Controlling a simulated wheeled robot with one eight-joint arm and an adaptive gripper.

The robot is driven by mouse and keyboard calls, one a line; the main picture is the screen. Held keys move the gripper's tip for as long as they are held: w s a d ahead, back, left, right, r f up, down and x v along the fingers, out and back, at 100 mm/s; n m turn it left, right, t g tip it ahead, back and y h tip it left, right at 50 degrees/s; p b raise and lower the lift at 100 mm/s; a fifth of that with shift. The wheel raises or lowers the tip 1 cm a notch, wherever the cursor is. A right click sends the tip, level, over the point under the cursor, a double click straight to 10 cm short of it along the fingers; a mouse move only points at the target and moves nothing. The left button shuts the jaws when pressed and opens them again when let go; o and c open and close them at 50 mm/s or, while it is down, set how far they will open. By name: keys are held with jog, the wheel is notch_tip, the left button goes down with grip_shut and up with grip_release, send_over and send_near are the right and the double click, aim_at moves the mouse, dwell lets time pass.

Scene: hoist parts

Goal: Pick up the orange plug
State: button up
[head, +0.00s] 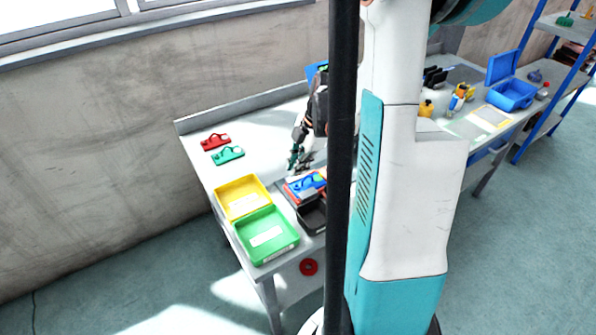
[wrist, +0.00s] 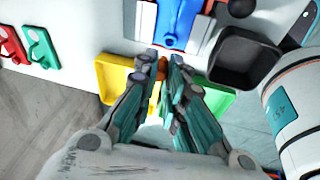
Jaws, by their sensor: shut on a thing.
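The orange plug (wrist: 162,66) shows as a small orange piece between the fingertips of my gripper (wrist: 163,62) in the wrist view. The gripper is shut on it, and the fingers hide most of it. In the head view my gripper (head: 296,160) is over the table, behind the yellow tray and to the left of my column. I cannot make out the plug there. A blue part (head: 311,182) lies on a red and grey base in front of the gripper. It also shows in the wrist view (wrist: 175,22), beyond the fingertips.
A yellow tray (head: 221,193) and a green tray (head: 288,244) stand at the near table edge, with a black bin (head: 312,216) beside them. A red part (head: 215,142) and a green part (head: 228,155) lie at the back left. A blue case (head: 512,95) stands far right.

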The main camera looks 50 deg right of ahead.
notch_tip(320, 180, up, 15)
jog(key=p, duration=0.4)
jog(key=shift+f, duration=0.2)
